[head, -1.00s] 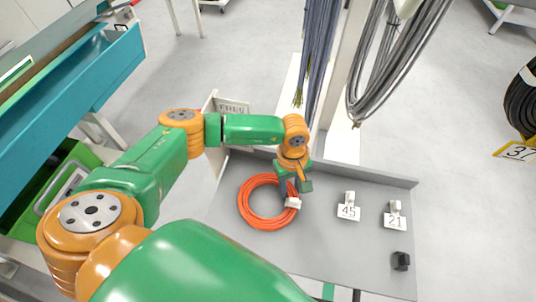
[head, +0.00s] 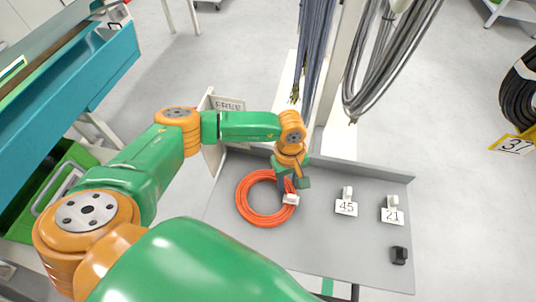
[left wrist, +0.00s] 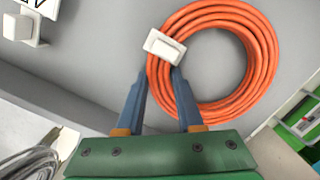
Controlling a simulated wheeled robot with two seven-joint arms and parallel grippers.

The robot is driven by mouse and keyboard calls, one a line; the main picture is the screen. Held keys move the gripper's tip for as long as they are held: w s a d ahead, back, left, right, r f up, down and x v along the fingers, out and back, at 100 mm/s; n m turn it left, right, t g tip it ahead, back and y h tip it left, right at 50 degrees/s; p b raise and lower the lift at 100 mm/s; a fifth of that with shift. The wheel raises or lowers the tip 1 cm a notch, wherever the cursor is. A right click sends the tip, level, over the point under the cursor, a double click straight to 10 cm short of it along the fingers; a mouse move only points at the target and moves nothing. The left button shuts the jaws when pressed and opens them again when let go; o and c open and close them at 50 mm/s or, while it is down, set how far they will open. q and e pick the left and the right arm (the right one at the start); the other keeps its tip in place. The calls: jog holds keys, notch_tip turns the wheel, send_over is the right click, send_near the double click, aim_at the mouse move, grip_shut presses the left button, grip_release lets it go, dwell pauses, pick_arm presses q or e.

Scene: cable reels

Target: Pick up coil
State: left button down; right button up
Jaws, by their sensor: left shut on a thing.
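An orange coil (head: 246,212) of cable lies against the grey panel, with a white clip on its right side. In the left wrist view the coil (left wrist: 247,100) fills the upper right, and the white clip (left wrist: 164,47) sits on its left edge. My left gripper (head: 288,188) is at the coil's right side, beside the white clip. In the left wrist view its blue fingers (left wrist: 160,78) reach to the clip and the coil's edge and are shut on the coil there. The exact contact is partly hidden by the clip. My right gripper is out of view.
The grey panel (head: 300,245) has white pegs tagged 45 (head: 346,207) and 21 (head: 391,215), and a black block (head: 399,255). Grey cables (head: 395,60) hang behind it. A black coil tagged 37 (head: 522,95) is at far right. A teal bench (head: 110,65) stands left.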

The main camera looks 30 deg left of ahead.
pick_arm(q)
jog(key=shift+r+b, duration=0.45)
jog(key=shift+r, duration=0.25)
jog(key=s+d+r+b, duration=0.1)
jog(key=s+r+b, duration=0.3)
jog(key=s+r, duration=0.7)
jog(key=s, duration=0.3)
jog(key=shift+r, duration=0.35)
